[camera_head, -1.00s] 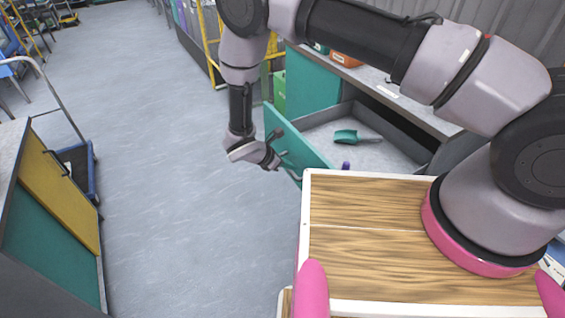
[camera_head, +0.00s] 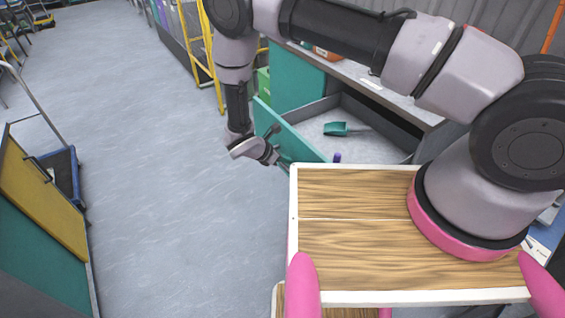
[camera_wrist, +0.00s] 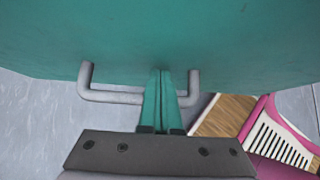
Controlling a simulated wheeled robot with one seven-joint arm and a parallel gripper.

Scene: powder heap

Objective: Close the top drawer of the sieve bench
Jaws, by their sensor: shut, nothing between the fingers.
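The top drawer of the sieve bench stands open, with its teal front (camera_head: 292,137) facing my arm and its grey inside showing. In the wrist view the teal front (camera_wrist: 130,35) fills the top, with a grey bar handle (camera_wrist: 110,97) across it. My gripper (camera_wrist: 161,78) is shut and empty, its teal fingers crossing in front of the handle bar and pointing at the drawer front. I cannot tell whether the tips touch it. In the head view my gripper (camera_head: 280,161) is low at the drawer's outer face, and the fingertips are hard to make out.
A teal scoop (camera_head: 337,129) and a small purple item (camera_head: 337,157) are in the drawer. The bench top (camera_head: 365,80) is above it. A yellow ladder (camera_head: 202,60) stands behind. A cart with a blue tray (camera_head: 62,178) is at left. The floor (camera_head: 150,180) between is clear.

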